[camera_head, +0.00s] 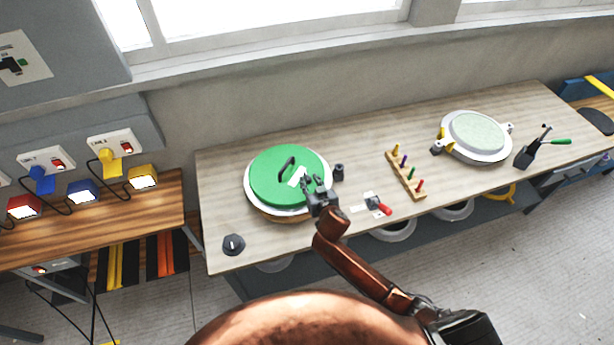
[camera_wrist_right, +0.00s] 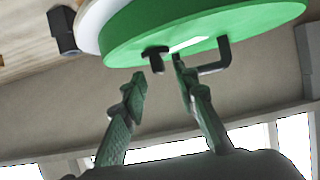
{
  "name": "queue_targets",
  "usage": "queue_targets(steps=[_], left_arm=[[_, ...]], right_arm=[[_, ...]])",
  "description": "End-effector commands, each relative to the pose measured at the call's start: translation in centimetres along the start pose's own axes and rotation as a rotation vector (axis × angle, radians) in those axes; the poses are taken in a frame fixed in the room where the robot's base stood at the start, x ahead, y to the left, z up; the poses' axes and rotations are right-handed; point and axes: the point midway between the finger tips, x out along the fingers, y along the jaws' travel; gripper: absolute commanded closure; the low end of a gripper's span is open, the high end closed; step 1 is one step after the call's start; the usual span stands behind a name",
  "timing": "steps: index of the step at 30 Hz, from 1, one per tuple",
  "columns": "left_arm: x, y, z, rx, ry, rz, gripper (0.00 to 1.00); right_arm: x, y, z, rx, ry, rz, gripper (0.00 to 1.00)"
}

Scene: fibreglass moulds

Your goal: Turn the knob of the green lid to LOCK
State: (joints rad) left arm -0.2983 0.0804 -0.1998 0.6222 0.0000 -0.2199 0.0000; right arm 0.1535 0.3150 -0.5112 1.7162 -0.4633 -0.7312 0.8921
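The green lid (camera_head: 265,180) lies on a round white mould (camera_head: 249,192) on the wooden table. A black bar handle (camera_head: 285,166) and a white label (camera_head: 297,175) are on its top. My right gripper (camera_head: 309,183) is over the lid's near right part. The lid's dark knob (camera_wrist_right: 155,54) shows in the right wrist view beside the white label and the handle (camera_wrist_right: 220,55). There my right gripper (camera_wrist_right: 160,75) is open, its fingertips close to the knob, with nothing between them. In the head view the gripper hides the knob. The knob's setting is unreadable. My left gripper is out of view.
A small black cylinder (camera_head: 339,172) stands right of the lid, and a dark dial (camera_head: 233,244) sits at the table's near left corner. A red-handled clamp (camera_head: 377,204), a peg rack (camera_head: 405,175) and another round mould (camera_head: 476,136) are farther right.

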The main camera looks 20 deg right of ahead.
Motion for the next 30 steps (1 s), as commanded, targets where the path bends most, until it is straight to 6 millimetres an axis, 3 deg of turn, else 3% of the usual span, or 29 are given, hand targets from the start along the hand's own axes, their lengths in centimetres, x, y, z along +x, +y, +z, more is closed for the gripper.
queue_targets(steps=[3, 9, 19, 30], left_arm=[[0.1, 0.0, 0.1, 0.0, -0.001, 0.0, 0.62], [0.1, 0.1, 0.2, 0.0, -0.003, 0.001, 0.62], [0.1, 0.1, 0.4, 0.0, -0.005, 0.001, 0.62], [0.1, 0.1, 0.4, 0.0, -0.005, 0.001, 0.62]], right_arm=[[2.0, 0.0, -0.1, -0.003, 0.0, 0.0, 0.72], [3.8, 0.0, 0.1, -0.002, -0.002, 0.0, 0.72], [4.2, 0.0, 0.1, 0.0, -0.002, 0.0, 0.72], [4.2, 0.0, 0.1, 0.0, -0.002, 0.0, 0.98]])
